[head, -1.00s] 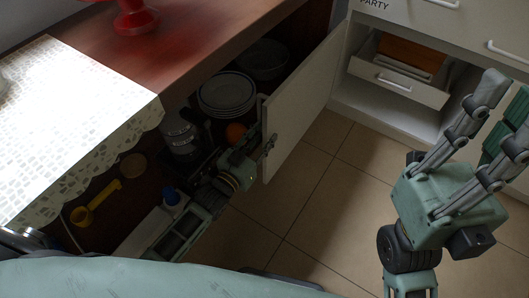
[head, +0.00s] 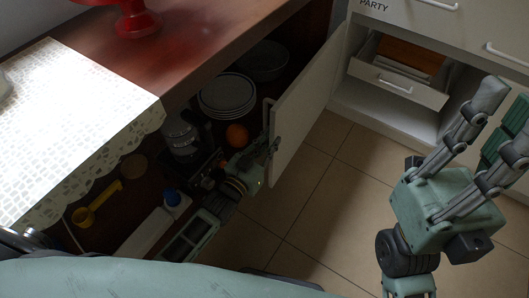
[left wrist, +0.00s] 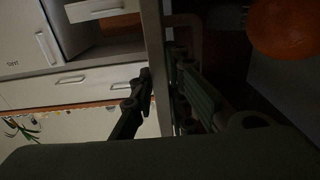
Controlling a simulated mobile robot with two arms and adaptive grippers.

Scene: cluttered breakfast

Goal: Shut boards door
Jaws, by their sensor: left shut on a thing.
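A white cabinet door (head: 308,100) stands open in the head view, swung out from the dark cabinet under the wooden counter. My left gripper (head: 268,149) is at the door's near free edge, beside its handle. In the left wrist view the door edge (left wrist: 154,45) passes between the fingers of my left gripper (left wrist: 160,95), one on each side, and it is shut on that edge.
A partly open drawer (head: 398,82) holds boards (head: 411,54) at the back right. Tiled floor (head: 330,215) is clear before the door.

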